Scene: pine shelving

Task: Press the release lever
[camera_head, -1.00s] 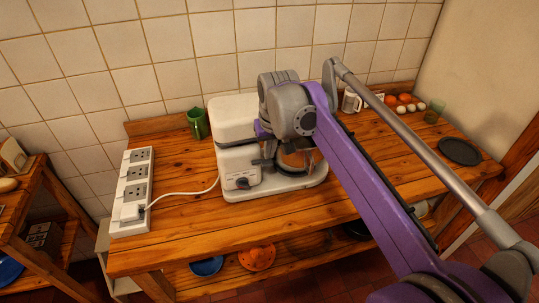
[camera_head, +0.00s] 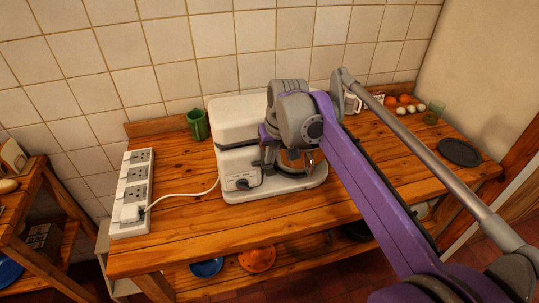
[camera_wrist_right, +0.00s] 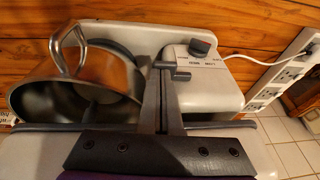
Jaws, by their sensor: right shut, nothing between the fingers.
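A white appliance (camera_head: 232,116) with a metal bowl (camera_head: 300,160) stands on the wooden counter. I cannot make out a separate release lever for certain; my right arm covers part of the appliance. My right gripper (camera_head: 266,162) is over the front of the appliance, left of the bowl. In the right wrist view its fingers (camera_wrist_right: 171,70) are together and empty, between the bowl (camera_wrist_right: 85,85) and the knob. My left gripper is not in view.
A white power strip (camera_head: 132,192) lies at the counter's left end, with a white cord running to the appliance. A green mug (camera_head: 198,124) stands behind. The front counter is clear.

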